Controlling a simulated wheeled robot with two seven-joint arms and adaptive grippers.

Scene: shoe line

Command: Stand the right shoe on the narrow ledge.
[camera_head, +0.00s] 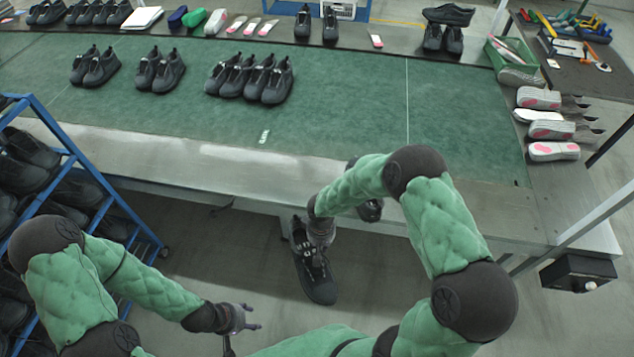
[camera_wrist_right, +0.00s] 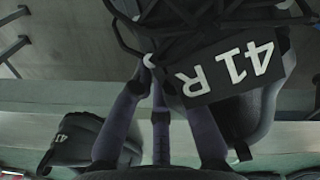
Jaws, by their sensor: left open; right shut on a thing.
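The right shoe (camera_head: 316,272) is black, with a tag reading "41 R" in the right wrist view (camera_wrist_right: 225,75). My right gripper (camera_head: 318,238) is shut on it, holding it toe down in front of the table; the fingers (camera_wrist_right: 165,110) show close up beside the tag. A second black shoe (camera_head: 370,211), partly hidden by my right arm, is at the narrow ledge (camera_head: 255,205) below the table's front edge. A shoe tagged "41" shows in the wrist view (camera_wrist_right: 85,140). My left gripper (camera_head: 250,318) is open and empty at lower middle.
The green table (camera_head: 340,110) bears several black shoes at back left; its front middle is clear. A blue rack (camera_head: 100,190) with shoes stands at left. Insoles and soles (camera_head: 552,130) lie at right. A black box (camera_head: 578,273) hangs below the table at right.

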